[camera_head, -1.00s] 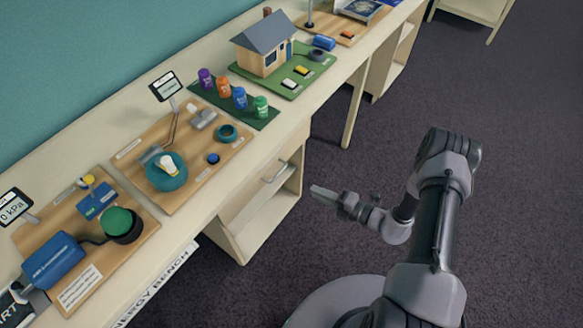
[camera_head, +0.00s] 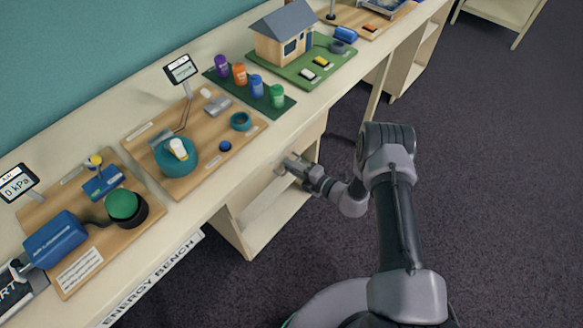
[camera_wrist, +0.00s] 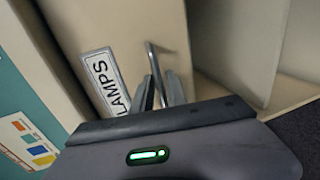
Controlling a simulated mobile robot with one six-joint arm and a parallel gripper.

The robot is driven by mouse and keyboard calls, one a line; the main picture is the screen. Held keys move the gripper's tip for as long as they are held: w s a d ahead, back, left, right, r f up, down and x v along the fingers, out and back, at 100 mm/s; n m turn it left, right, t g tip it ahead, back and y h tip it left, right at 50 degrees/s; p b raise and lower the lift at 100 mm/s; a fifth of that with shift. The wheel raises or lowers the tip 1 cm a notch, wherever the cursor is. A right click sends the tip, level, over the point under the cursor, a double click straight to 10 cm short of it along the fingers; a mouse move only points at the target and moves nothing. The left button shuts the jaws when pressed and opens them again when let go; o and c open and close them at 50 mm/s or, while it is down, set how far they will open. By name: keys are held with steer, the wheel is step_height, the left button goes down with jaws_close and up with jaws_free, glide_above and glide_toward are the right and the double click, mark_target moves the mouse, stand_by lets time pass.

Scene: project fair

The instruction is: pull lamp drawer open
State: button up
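The lamp drawer is under the bench, and its front (camera_wrist: 110,30) carries a "LAMPS" label (camera_wrist: 105,82) in the wrist view. The drawer looks shut. Its thin metal bar handle (camera_wrist: 152,60) runs down between the two fingers of my gripper (camera_wrist: 160,88), nearer the left finger. The fingers look parted around the bar; whether either touches it is unclear. In the head view my gripper (camera_head: 287,166) is at the drawer front below the bench top, and it hides most of the handle there.
An open shelf (camera_head: 275,222) lies below the drawer. The bench top (camera_head: 225,190) above holds a lamp board (camera_head: 205,130), several coloured canisters, a model house (camera_head: 285,35) and an air pump board. The dark floor (camera_head: 480,170) to the right is clear.

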jaws_close()
stand_by(1.4)
